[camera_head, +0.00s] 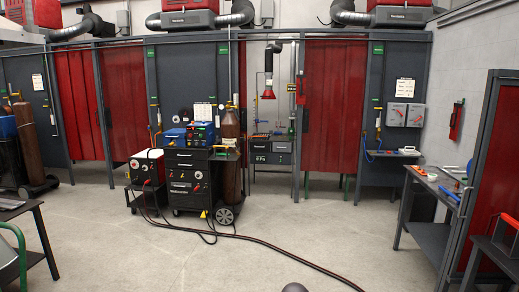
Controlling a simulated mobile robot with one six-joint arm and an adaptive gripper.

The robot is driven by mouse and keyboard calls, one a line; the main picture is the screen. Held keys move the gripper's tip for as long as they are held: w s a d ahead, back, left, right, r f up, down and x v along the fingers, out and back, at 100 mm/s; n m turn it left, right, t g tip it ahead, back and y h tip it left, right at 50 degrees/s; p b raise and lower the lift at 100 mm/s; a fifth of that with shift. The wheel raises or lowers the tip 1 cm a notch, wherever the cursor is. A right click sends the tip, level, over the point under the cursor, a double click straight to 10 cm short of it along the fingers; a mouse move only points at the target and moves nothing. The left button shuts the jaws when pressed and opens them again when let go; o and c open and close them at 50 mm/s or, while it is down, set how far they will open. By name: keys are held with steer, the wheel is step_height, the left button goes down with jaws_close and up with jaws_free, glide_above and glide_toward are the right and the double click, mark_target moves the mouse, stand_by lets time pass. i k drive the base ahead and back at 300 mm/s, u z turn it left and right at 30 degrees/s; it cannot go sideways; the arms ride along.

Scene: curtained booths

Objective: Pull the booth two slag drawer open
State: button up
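A dark bench (261,158) with drawer fronts stands inside the middle booth at the back wall, between the grey panel and the red curtain. Its drawers look shut, and a lighter grey front (282,147) shows on its right side. I cannot read any booth number, so I cannot tell which drawer is the slag drawer. A red extraction hood (268,88) hangs above this bench. My gripper is not in view. A dark rounded shape (295,288) shows at the bottom edge, too cut off to identify.
A dark welding cart (188,180) with a brown gas cylinder (230,130) stands left of the bench. Black cables (270,245) cross the floor in front. A workbench (432,187) and red curtain panel (493,160) stand at right. The floor at centre right (340,230) is open.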

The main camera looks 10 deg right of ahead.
mark_target(254, 145)
steer(key=z, duration=0.25)
steer(key=i, duration=1.95)
steer(key=z, duration=0.5)
steer(key=i, duration=3.95)
steer(key=u, duration=0.1)
